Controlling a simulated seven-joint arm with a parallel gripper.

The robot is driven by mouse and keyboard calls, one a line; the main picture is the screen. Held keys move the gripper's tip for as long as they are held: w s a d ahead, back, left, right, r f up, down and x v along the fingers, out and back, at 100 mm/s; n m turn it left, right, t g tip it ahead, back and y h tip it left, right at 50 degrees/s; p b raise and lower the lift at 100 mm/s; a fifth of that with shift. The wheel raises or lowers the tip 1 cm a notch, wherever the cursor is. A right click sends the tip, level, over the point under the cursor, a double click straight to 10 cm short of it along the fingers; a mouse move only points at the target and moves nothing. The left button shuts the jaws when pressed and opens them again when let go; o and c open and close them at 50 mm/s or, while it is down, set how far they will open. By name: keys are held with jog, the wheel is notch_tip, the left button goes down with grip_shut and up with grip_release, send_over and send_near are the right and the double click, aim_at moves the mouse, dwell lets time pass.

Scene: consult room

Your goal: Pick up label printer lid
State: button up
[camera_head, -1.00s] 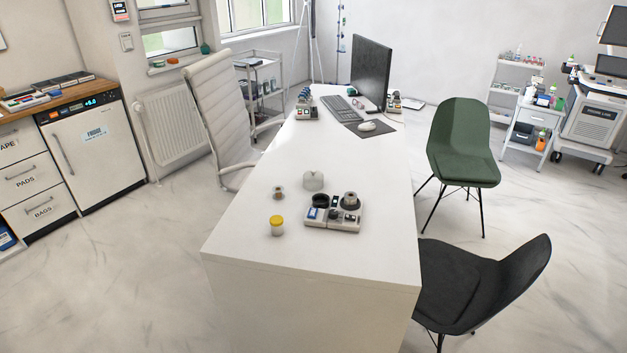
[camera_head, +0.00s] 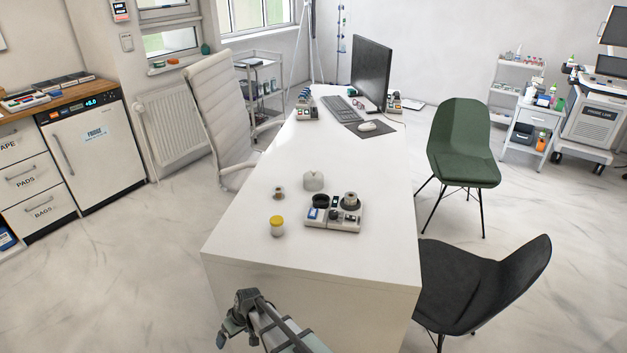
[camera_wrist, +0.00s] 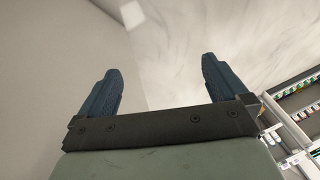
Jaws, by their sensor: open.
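A white rounded cover (camera_head: 313,181), which looks like the label printer lid, lies on the white desk behind the device. The label printer (camera_head: 334,216) is a light grey unit with dark round parts and a blue panel on top. My gripper (camera_wrist: 160,82) is open in the wrist view, with its two blue fingers wide apart and nothing between them. In the head view my arm shows at the bottom, in front of the desk's near edge and well away from the cover.
A small roll (camera_head: 279,193) and a yellow-capped jar (camera_head: 277,226) stand left of the printer. The desk (camera_head: 250,235) is otherwise clear nearby. A monitor (camera_head: 371,72) stands at its far end. A black chair (camera_head: 480,285) is at the right edge.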

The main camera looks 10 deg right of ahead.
jog(key=w+a+r+t+y, duration=0.1)
jog(key=w+a+r+y, duration=0.1)
jog(key=w+a+r, duration=0.45)
jog(key=w+a+r+n+t+y, duration=0.15)
jog(key=w+a+r, duration=0.25)
jog(key=a+r, duration=0.55)
jog(key=w+a+r+m+t+y, duration=0.1)
jog(key=w+a+r+t+y, duration=0.1)
jog(key=w+a+r, duration=0.6)
jog(key=w+d+r+n, duration=0.15)
jog(key=w+r, duration=0.45)
jog(key=r, duration=0.6)
jog(key=w+d+n+h, duration=0.1)
jog(key=w+d+n, duration=0.2)
jog(key=w+d, duration=0.55)
jog(key=n+g+h, duration=0.2)
jog(key=g+h, duration=0.3)
jog(key=h, duration=0.4)
send_near(314, 173)
jog(key=w, duration=0.1)
jog(key=shift+w+d, duration=0.25)
jog(key=shift+d, duration=0.2)
notch_tip(314, 173, down, 13)
jog(key=shift+s+a+r, duration=0.1)
jog(key=shift+a, duration=0.05)
jog(key=c, duration=0.7)
jog(key=shift+o, duration=0.2)
